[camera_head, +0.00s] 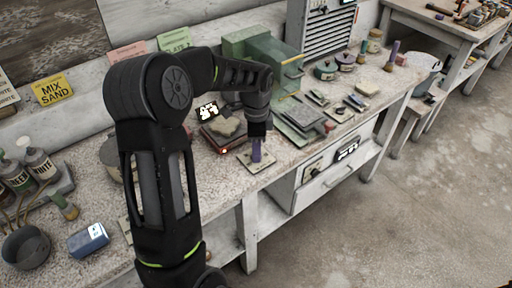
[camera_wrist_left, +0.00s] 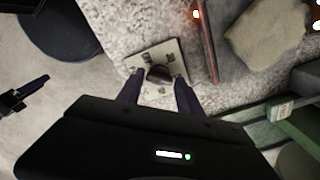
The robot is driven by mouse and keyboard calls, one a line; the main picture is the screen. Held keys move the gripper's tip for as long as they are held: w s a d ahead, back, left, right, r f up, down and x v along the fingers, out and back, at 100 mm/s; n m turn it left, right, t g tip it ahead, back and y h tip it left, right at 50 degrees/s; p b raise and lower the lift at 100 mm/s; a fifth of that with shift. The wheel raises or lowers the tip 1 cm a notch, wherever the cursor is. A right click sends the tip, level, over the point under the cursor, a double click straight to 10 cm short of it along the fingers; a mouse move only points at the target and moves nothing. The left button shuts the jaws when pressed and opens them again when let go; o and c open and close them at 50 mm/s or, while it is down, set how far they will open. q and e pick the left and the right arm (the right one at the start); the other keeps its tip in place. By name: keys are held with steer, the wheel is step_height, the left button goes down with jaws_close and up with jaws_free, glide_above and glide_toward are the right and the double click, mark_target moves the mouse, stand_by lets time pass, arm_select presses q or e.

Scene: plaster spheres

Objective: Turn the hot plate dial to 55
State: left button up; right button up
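The dial (camera_wrist_left: 158,74) is a small dark round knob on a pale square plate (camera_wrist_left: 138,62) with dark markings around it. The markings are too small to read. In the head view the plate (camera_head: 246,161) lies on the bench front, with the dial hidden behind my gripper. My left gripper (camera_head: 257,152) points down over the plate. In the wrist view its two purple fingers (camera_wrist_left: 160,86) stand apart, one on each side of the dial, with a gap showing. The hot plate unit (camera_head: 223,143) with a red light sits behind, carrying a pale lump (camera_head: 229,127).
A lit display (camera_head: 207,111) stands behind the lump. Green boxes (camera_head: 262,52) and flat slabs (camera_head: 302,118) are to the right. In the wrist view a dark jointed shape (camera_wrist_left: 22,95) over the floor may be my right gripper. A drawer (camera_head: 330,181) is below the bench.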

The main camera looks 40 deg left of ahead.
arm_select(q)
steer(key=shift+o, duration=1.4)
step_height(320, 180, up, 8)
steer(key=shift+f+b, duration=0.1)
steer(key=shift+b, duration=0.3)
steer(key=shift+s+f, duration=0.1)
steer(key=shift+f, duration=0.05)
